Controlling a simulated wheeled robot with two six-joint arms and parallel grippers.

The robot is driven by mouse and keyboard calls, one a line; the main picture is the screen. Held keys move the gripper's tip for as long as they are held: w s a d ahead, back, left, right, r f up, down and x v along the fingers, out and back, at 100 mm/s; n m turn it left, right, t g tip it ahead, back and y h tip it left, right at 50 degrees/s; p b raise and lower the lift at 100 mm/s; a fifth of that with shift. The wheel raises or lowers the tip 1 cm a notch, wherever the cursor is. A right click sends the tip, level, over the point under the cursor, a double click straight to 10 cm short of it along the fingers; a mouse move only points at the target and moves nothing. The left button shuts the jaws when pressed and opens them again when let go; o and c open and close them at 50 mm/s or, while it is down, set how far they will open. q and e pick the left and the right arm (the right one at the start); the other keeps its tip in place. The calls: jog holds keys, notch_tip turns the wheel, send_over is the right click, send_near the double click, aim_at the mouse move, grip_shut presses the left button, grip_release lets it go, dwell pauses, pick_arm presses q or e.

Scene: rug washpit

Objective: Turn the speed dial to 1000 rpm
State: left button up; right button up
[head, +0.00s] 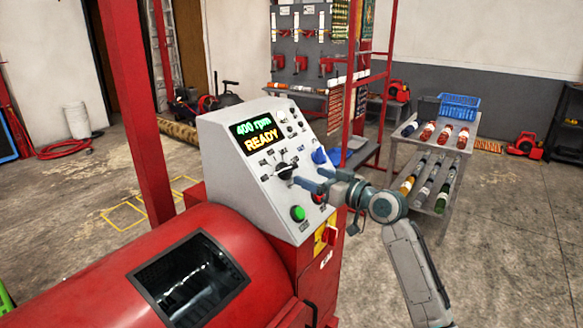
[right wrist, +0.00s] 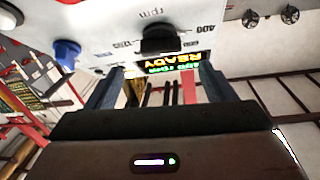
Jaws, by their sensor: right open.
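The black speed dial (head: 285,171) sits on the sloped grey control panel (head: 222,160), below a display (head: 257,134) that reads "400 rpm READY". In the right wrist view the dial (right wrist: 162,40) shows upside down, with the printed word "rpm" and several numbers around it, one of them 400. My right gripper (head: 300,180) is at the panel, close to the dial. Its fingers (right wrist: 160,78) are apart, with the dial ahead between their tips. I cannot tell whether they touch it. My left gripper is not in view.
A green button (head: 298,213) and a blue knob (head: 319,156) are close to the gripper on the panel. A red post (head: 140,110) stands left of the panel, and the red drum (head: 110,275) is in front. A bottle cart (head: 465,155) stands to the right.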

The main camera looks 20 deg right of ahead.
aim_at(292, 168)
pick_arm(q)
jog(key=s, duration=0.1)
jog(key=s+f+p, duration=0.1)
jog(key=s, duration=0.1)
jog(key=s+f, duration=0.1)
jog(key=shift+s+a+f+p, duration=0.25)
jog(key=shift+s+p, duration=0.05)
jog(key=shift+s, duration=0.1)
pick_arm(e)
jog(key=x, duration=0.8)
jog(key=shift+c, duration=0.3)
jog(key=c, duration=0.9)
